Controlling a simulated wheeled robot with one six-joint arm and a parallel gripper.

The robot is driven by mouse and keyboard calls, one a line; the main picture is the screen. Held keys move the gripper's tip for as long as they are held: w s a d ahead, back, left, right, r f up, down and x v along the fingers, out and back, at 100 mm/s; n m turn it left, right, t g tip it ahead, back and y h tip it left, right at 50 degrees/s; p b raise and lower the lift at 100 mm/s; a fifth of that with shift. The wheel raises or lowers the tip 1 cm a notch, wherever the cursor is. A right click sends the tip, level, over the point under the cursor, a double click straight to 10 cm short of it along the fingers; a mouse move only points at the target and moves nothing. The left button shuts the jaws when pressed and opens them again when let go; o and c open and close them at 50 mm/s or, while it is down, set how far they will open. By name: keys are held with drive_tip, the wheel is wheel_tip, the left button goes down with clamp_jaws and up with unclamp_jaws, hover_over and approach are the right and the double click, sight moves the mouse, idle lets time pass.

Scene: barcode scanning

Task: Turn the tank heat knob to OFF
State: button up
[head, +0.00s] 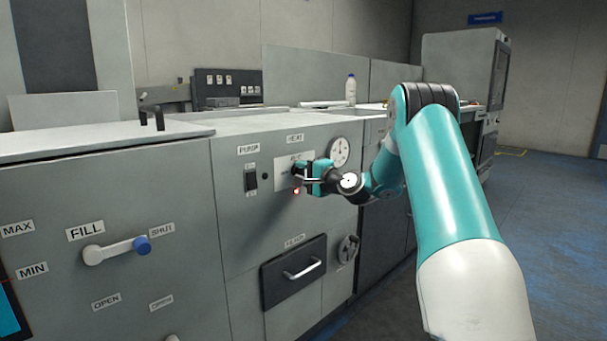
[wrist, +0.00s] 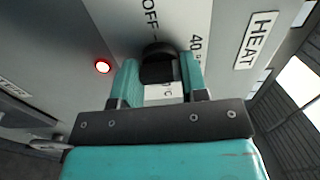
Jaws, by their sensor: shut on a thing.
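The black heat knob (wrist: 157,62) sits on a pale dial plate (wrist: 181,16) marked OFF and 40, under the HEAT label (wrist: 257,40). In the wrist view my gripper (wrist: 159,75) is shut on the knob, with one teal finger on each side. OFF is printed just beyond the knob's top left and 40 at its right. The knob's pointer cannot be made out. In the head view my gripper (head: 303,175) reaches the tank's front panel from the right and mostly hides the knob. A red lamp (wrist: 103,66) is lit beside the dial plate.
A PUMP switch (head: 250,180) is left of the dial plate, and a round gauge (head: 339,151) is above right of my gripper. Below are a drawer with a handle (head: 303,269) and a handwheel (head: 348,250). A blue-tipped FILL lever (head: 117,250) is far left.

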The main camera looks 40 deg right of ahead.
drive_tip(key=shift+f+n, duration=0.1)
drive_tip(key=shift+n, duration=0.2)
drive_tip(key=n+b, duration=0.3)
drive_tip(key=shift+f+n, duration=0.15)
drive_tip(key=shift+n, duration=0.25)
drive_tip(key=n+b, duration=0.9)
drive_tip(key=n, duration=0.1)
drive_tip(key=shift+n+b, duration=1.65)
drive_tip(key=shift+n, duration=0.05)
drive_tip(key=o, duration=0.9)
drive_tip(key=shift+r, duration=0.2)
drive_tip(key=s+p, duration=0.1)
drive_tip(key=s, duration=0.4)
drive_tip(key=s+p, duration=0.1)
drive_tip(key=s, duration=0.5)
drive_tip(key=s+p, duration=0.1)
drive_tip(key=s, duration=0.5)
drive_tip(key=shift+s+d, duration=0.2)
drive_tip(key=shift+d, duration=0.15)
